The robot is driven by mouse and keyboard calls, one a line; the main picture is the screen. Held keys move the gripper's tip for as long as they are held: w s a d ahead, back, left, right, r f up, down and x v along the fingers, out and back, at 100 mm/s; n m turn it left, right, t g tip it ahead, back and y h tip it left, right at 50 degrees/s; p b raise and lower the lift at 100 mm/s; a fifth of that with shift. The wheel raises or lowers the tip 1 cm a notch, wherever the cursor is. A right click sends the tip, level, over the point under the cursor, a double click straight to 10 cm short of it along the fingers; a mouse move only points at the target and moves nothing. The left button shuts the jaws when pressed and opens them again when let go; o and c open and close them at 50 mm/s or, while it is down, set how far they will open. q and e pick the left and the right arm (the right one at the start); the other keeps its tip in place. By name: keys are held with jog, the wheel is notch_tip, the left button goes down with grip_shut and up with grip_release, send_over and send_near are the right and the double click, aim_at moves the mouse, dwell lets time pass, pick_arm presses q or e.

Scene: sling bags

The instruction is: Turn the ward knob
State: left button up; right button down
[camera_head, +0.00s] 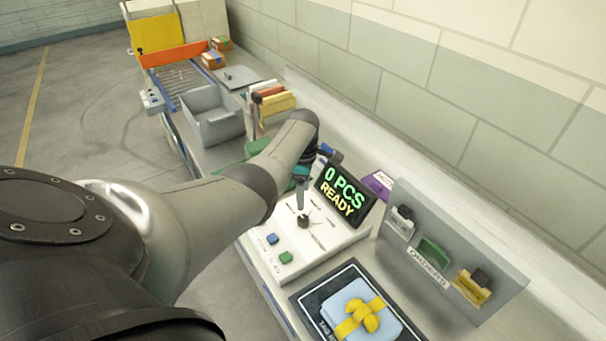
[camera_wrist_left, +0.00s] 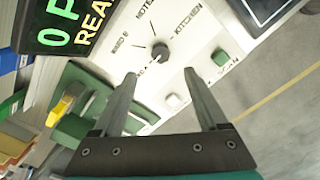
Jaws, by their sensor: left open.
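The dark round knob (camera_head: 304,221) sits on a white control panel (camera_head: 325,238) with labels and tick lines around it. In the left wrist view the knob (camera_wrist_left: 159,52) is just beyond the fingertips, centred between them; "KITCHEN" is readable to its right, and other labels show above and left. My left gripper (camera_head: 302,200) points down over the knob in the head view. Its two fingers (camera_wrist_left: 159,73) are apart with nothing between them in the wrist view. I cannot tell the exact gap to the knob. My right gripper is not in view.
A display (camera_head: 345,195) reading "0 PCS READY" stands right behind the knob. Blue (camera_head: 272,239) and green (camera_head: 286,257) buttons are on the panel's front. A blue pouch with a yellow bow (camera_head: 358,308) lies on a dark mat. A grey bin (camera_head: 212,118) stands farther back.

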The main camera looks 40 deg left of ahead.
pick_arm(q)
notch_tip(320, 180, up, 5)
jog(key=shift+s+r+p, duration=0.1)
jog(key=shift+r+p, duration=0.05)
jog(key=shift+p, duration=0.5)
